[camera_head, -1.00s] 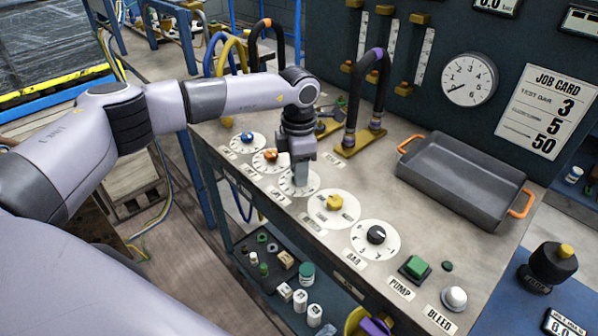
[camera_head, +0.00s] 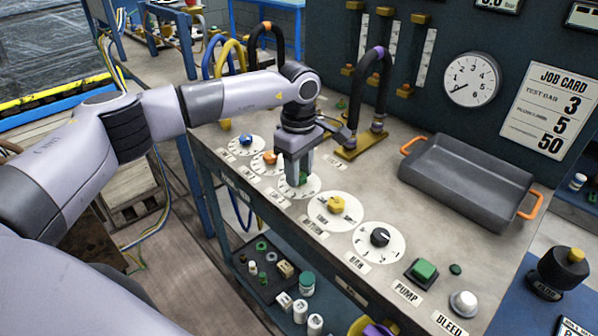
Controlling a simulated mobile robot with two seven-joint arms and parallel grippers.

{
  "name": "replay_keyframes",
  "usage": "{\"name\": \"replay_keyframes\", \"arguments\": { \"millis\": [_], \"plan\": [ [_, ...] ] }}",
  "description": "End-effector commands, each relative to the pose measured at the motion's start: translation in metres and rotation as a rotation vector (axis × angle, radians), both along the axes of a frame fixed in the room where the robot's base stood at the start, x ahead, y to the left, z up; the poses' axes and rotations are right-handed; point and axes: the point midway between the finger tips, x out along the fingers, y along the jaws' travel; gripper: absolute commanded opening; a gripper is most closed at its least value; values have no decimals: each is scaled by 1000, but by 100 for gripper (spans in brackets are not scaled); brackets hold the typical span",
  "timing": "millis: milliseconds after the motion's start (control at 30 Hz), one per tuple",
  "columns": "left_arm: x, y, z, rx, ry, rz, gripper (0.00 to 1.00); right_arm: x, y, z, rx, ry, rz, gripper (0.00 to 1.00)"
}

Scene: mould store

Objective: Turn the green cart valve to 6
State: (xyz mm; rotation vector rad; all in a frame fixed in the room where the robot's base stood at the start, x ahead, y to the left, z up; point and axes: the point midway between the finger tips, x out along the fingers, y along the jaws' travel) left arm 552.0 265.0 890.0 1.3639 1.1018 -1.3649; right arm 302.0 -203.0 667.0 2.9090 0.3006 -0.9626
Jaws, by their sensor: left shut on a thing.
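The green valve knob (camera_head: 303,179) sits at the middle of a white numbered dial (camera_head: 313,188), third in the row along the bench's front edge. My left gripper (camera_head: 297,174) comes down over it from above and is shut on the knob, with its fingers on either side. The fingers hide most of the knob and part of the dial, so the set number cannot be read. My right gripper is not in view.
Beside it are a blue knob (camera_head: 246,140), an orange knob (camera_head: 270,158), a yellow knob (camera_head: 336,205) and a black knob (camera_head: 379,237). A grey tray (camera_head: 470,183) with orange handles lies to the right. A purple-banded hose (camera_head: 386,85) stands behind the gripper.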

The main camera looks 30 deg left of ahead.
Motion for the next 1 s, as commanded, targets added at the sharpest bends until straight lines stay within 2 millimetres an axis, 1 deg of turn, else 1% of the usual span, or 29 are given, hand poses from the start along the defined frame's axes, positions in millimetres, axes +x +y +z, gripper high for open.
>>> {"name": "replay_keyframes", "arguments": {
  "millis": [200, 433, 633, 1000],
  "plan": [
    [1, 0, 1, -1, -4, -149, 4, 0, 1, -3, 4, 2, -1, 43],
    [1, 0, 2, -1, -5, -249, 4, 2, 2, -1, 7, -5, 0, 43],
    [2, 0, 2, -1, -5, -288, 4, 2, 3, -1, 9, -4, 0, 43],
    [2, 0, 2, 0, -5, -296, 4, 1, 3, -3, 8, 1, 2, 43]
  ]
}}
